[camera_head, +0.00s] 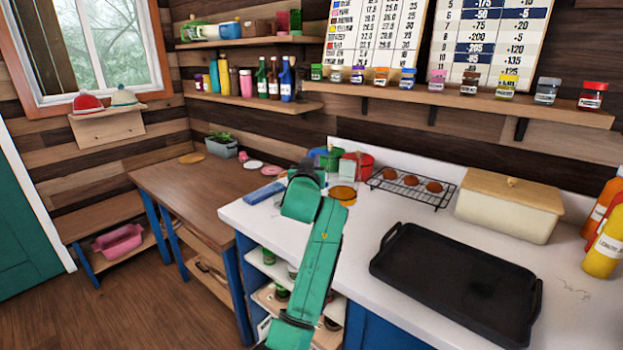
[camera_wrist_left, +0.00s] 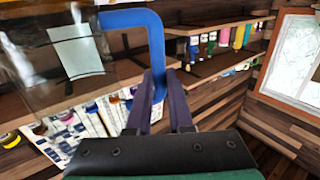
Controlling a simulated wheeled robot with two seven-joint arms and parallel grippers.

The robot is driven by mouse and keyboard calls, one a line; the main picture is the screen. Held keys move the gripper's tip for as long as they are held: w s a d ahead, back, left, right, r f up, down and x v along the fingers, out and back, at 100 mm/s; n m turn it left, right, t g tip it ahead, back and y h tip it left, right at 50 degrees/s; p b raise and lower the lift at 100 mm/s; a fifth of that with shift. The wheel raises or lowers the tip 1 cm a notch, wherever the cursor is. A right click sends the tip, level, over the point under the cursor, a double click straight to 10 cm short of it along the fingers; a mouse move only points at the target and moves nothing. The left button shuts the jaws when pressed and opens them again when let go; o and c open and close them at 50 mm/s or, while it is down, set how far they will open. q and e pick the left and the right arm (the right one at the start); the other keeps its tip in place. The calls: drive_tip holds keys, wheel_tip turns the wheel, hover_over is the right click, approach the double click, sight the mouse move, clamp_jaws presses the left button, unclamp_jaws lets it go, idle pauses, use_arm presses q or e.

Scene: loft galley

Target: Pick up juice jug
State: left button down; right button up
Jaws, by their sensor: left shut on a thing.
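The juice jug (camera_wrist_left: 42,72) fills the upper left of the left wrist view. It has a clear, see-through body with a pale label and a thick blue handle (camera_wrist_left: 157,45). My left gripper (camera_wrist_left: 163,85) is shut on the blue handle, with its two dark fingers close together around it. In the head view my green left arm reaches over the white counter, and its wrist hides the fingers. I cannot make out the jug clearly there. My right gripper is not in view.
On the white counter (camera_head: 420,205) are a black tray (camera_head: 455,280), a wire rack (camera_head: 410,187) with brown rolls, a cream bin (camera_head: 508,205) and bottles (camera_head: 607,240) at right. A red container (camera_head: 357,164) stands behind my wrist. The brown table (camera_head: 190,190) is mostly clear.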

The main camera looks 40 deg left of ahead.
use_arm(q)
wheel_tip(320, 180, up, 9)
idle(0.5)
drive_tip(key=shift+f, duration=0.15)
idle(0.4)
